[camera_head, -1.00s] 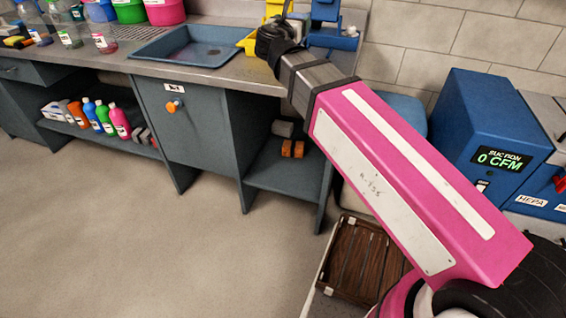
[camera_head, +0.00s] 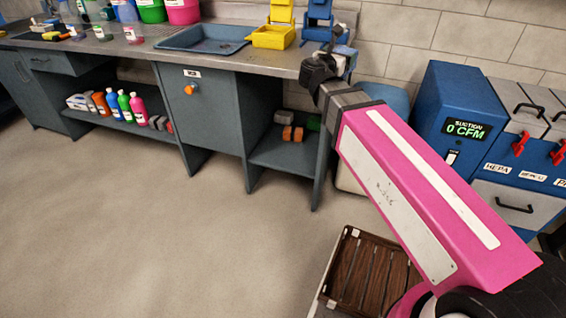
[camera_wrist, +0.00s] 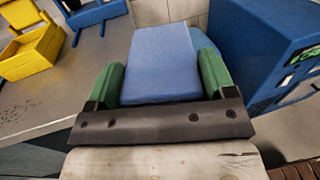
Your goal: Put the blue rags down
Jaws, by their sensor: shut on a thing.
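The blue rags (camera_wrist: 162,62) show in the wrist view as a smooth folded blue block. My gripper (camera_wrist: 160,75) is shut on them, one green finger along each side. In the head view my gripper (camera_head: 341,62) is small and partly hidden by its own dark wrist. It is held up by the right end of the steel counter, close to the blue bin stand. Whether the rags touch anything beyond the fingers cannot be told.
On the counter (camera_head: 130,48) are a yellow bin stand (camera_head: 273,37), a blue bin stand (camera_head: 318,25) and a blue sink tray (camera_head: 205,38). A blue suction unit (camera_head: 460,115) stands to the right. A brown slatted crate (camera_head: 370,275) lies on the floor. The floor at left is clear.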

